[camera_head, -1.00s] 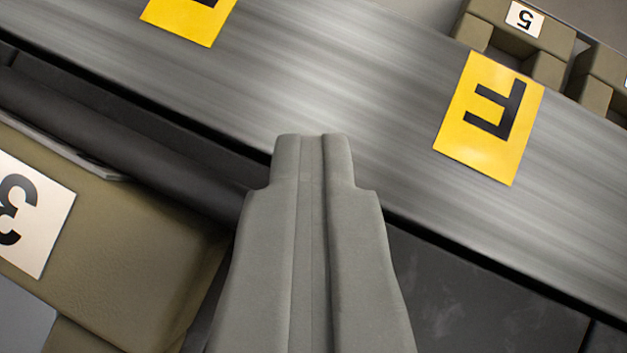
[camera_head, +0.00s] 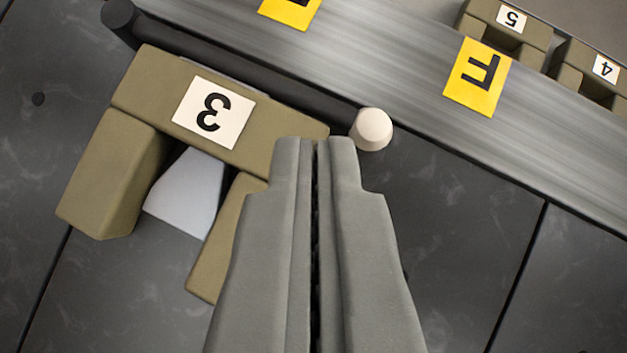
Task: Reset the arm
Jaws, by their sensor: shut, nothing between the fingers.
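My gripper (camera_head: 315,142) points up the picture from the bottom middle. Its two grey fingers are shut, with only a thin dark line between them and nothing held. The fingertips lie over the right end of an olive block marked 3 (camera_head: 150,85) and hide part of it. I cannot tell how high the fingers are above it.
The grey conveyor (camera_head: 400,60) crosses the top right, with a yellow F card (camera_head: 477,78) and another yellow card (camera_head: 290,12). A dark roller (camera_head: 240,62) with a cream end (camera_head: 372,129) lies along its near edge. Olive blocks marked 5 (camera_head: 508,20) and 4 (camera_head: 603,68) stand beyond. Dark floor (camera_head: 450,260) is clear at right.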

